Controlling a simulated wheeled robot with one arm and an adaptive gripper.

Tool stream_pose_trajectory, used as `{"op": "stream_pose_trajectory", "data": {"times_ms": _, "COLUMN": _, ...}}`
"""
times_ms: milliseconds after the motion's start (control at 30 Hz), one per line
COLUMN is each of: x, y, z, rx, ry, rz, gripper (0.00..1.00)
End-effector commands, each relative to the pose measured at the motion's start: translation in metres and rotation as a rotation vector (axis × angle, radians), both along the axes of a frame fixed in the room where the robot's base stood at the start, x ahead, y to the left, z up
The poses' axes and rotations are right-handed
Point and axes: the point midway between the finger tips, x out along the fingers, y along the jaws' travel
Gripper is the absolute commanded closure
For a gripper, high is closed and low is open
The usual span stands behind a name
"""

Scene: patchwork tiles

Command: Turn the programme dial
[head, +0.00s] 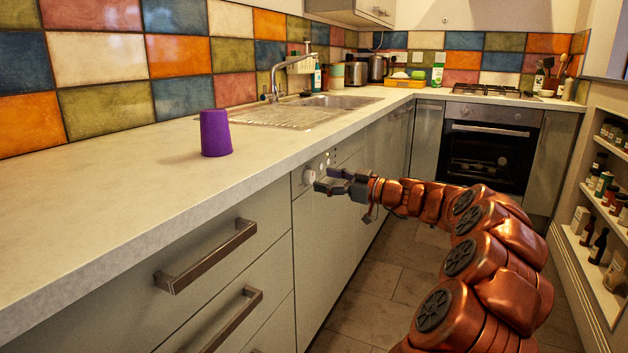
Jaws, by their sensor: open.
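The programme dial (309,177) is a small pale round knob on the front panel (329,160) of the appliance under the counter. Small dark controls or lights show on the panel to its right. My gripper (325,181) is dark grey and open, at the end of my copper-coloured arm. Its fingers point left and appear just in front of the panel, close beside the dial. I cannot tell whether a finger touches the dial. The dial's lower edge is close to the fingers in the picture.
A purple cup (215,133) stands upside down or upright on the counter (110,190). Drawers with protruding handles (207,256) are at left. A sink (335,101) and an oven (487,150) lie farther back. Shelves (600,225) hold jars at right. Floor (385,285) is clear.

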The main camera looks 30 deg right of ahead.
Motion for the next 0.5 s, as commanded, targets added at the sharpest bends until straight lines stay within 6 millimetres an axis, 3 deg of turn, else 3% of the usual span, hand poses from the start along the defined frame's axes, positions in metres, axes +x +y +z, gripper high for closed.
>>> {"op": "stream_pose_trajectory", "data": {"times_ms": 200, "x": 0.024, "y": 0.012, "z": -0.002, "rx": -0.001, "ry": 0.001, "rz": 0.001, "gripper": 0.37}}
{"op": "stream_pose_trajectory", "data": {"times_ms": 500, "x": 0.033, "y": 0.018, "z": 0.000, "rx": 0.001, "ry": -0.001, "rz": 0.002, "gripper": 0.37}}
